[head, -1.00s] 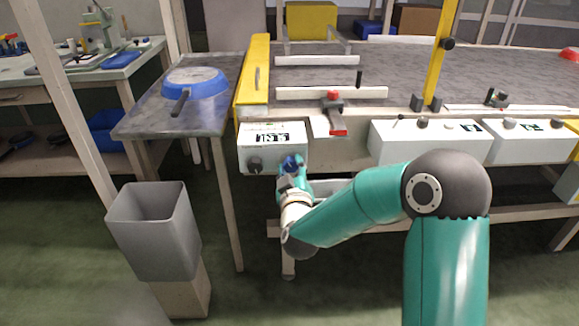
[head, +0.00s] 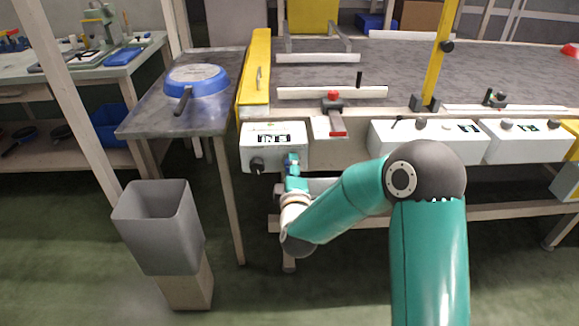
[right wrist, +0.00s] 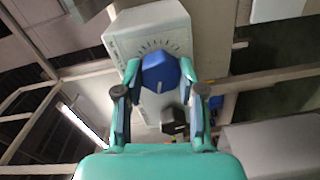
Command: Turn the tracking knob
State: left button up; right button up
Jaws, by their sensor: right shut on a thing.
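A white control box (head: 260,137) hangs at the front left end of the conveyor. A blue knob (right wrist: 160,72) with a pale mark sits on its face, and tick marks fan around it in the right wrist view. My right gripper (head: 291,161) reaches the box from below; its two fingers stand on either side of the blue knob and are shut on it. In the head view the gripper mostly hides this knob. A black knob (head: 257,165) is beside it on the same box, also in the right wrist view (right wrist: 172,120). My left gripper is not in view.
More white control boxes (head: 425,142) line the conveyor's front edge to the right. A side table (head: 152,122) with a blue pan (head: 197,80) and a grey bin (head: 158,240) are at the left.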

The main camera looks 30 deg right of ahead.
jog(key=shift+w+a+n, duration=0.1)
jog(key=shift+a+n, duration=0.05)
jog(key=shift+n, duration=0.25)
jog(key=o, duration=1.1)
jog(key=shift+f, duration=0.1)
jog(key=shift+o, duration=0.2)
jog(key=v, duration=0.7)
jog(key=shift+s, duration=0.2)
